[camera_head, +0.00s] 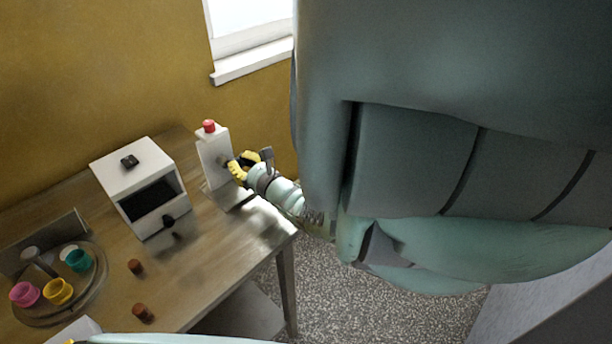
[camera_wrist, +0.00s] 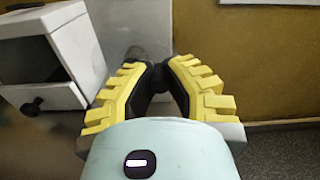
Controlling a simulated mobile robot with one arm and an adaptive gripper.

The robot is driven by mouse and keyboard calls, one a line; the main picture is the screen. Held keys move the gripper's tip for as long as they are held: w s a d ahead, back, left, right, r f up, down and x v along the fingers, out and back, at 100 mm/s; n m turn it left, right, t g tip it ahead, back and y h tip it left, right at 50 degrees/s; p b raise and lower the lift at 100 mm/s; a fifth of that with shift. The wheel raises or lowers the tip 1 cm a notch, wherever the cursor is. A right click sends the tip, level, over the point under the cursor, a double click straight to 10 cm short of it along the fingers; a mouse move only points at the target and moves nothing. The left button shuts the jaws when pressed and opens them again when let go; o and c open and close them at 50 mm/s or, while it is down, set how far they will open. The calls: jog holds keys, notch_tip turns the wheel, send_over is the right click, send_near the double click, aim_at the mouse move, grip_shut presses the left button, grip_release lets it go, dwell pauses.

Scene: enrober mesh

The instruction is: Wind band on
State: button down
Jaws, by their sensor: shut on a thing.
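A white upright post (camera_head: 211,155) with a red button (camera_head: 208,126) on top stands at the back right of the wooden table. My gripper (camera_head: 240,167), with yellow ridged fingers, is at the right face of this post. In the wrist view my gripper (camera_wrist: 158,72) has its fingers drawn together in front of the post (camera_wrist: 128,22). A grey round fitting (camera_wrist: 136,52) on the post shows just beyond the fingertips. The fingers are shut on a small part at the post, mostly hidden between them; I cannot tell its shape. No band can be made out.
A white box (camera_head: 140,170) with a dark opening and dark knobs stands left of the post. A round tray (camera_head: 88,300) with coloured cups is at the far left. Two brown pieces (camera_head: 135,267) lie on the table (camera_head: 205,268). A wall and window are behind.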

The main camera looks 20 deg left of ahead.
aim_at(226, 176)
jog(key=shift+w+d+f+m+b, duration=0.1)
jog(key=shift+d+m+b, duration=0.1)
jog(key=shift+m+b, duration=0.15)
jog(key=m+b, duration=0.2)
jog(key=m, duration=0.1)
jog(key=shift+s+a+f+m, duration=0.2)
jog(key=shift+f+m, duration=0.05)
jog(key=shift+f, duration=0.15)
jog(key=m, duration=0.1)
jog(key=m+b, duration=0.2)
jog(key=shift+s+a+f+m, duration=0.2)
jog(key=shift+s+f+m, duration=0.1)
jog(key=shift+m, duration=0.1)
jog(key=m, duration=0.1)
jog(key=m+b, duration=0.1)
jog(key=m, duration=0.1)
jog(key=s+m, duration=0.1)
jog(key=shift+a+f, duration=0.15)
jog(key=shift+f, duration=0.1)
jog(key=m, duration=0.3)
jog(key=s+m+b, duration=0.1)
jog(key=m, duration=0.1)
jog(key=shift+a+f+m, duration=0.15)
jog(key=shift+a+m, duration=0.05)
jog(key=shift+m, duration=0.2)
jog(key=m, duration=0.2)
jog(key=s+m+b, duration=0.1)
jog(key=m, duration=0.2)
jog(key=shift+a+m, duration=0.15)
jog(key=shift+m, duration=0.15)
